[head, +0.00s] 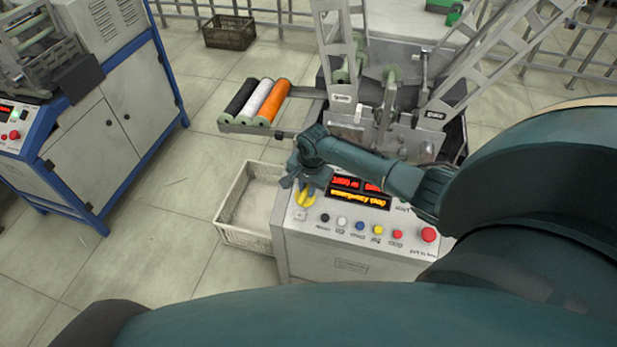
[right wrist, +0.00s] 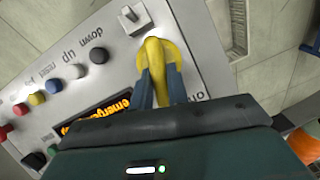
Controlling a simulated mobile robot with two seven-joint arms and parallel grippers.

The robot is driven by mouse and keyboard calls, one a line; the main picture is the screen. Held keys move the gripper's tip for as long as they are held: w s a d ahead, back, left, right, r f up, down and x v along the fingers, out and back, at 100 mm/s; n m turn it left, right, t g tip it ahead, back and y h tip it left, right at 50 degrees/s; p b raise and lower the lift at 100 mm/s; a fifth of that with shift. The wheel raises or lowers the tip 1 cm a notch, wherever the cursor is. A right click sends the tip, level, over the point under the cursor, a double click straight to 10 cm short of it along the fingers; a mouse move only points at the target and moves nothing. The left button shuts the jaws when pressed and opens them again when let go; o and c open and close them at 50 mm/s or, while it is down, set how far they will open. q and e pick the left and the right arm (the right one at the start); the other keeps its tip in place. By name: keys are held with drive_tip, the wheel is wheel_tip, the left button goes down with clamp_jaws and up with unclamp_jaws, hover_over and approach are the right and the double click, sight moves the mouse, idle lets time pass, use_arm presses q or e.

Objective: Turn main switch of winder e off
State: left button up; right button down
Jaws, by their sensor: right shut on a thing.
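The winder's control panel (head: 352,268) is in the middle of the head view. The main switch (head: 305,198), a yellow handle, sits at the panel's left end; it also shows in the right wrist view (right wrist: 154,52). My right gripper (head: 307,187) is above this end. In the right wrist view its two dark blue fingers (right wrist: 160,85) are shut on the yellow handle, one on each side. The fingers and palm hide part of the switch and its lettering. My left gripper is not in view.
Coloured buttons (head: 360,225) and a red knob (head: 429,234) line the panel's front, below a lit display (head: 360,193) partly reading "emergency". A grey toggle (right wrist: 134,19) is near the handle. A crate (head: 243,232) stands left; another machine (head: 100,130) is farther left.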

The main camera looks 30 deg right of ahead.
drive_tip(key=shift+w+a+n+g, duration=0.15)
drive_tip(key=shift+n+g, duration=0.25)
drive_tip(key=shift+n, duration=0.4)
drive_tip(key=shift+w+n+h, duration=0.1)
drive_tip(key=shift+n+h, duration=0.2)
drive_tip(key=shift+n, duration=0.2)
drive_tip(key=shift+w+a+n+g, duration=0.15)
drive_tip(key=shift+n+g, duration=0.15)
drive_tip(key=shift+n, duration=0.5)
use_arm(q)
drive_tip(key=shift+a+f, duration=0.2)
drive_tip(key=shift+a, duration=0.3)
use_arm(e)
drive_tip(key=n, duration=0.1)
drive_tip(key=n+h, duration=0.1)
drive_tip(key=n, duration=0.1)
drive_tip(key=shift+w+a+n+g+h, duration=0.15)
drive_tip(key=shift+a+n+g+h, duration=0.15)
drive_tip(key=shift+n+g+h, duration=0.1)
drive_tip(key=c, duration=1.4)
unclamp_jaws()
drive_tip(key=shift+o, duration=0.2)
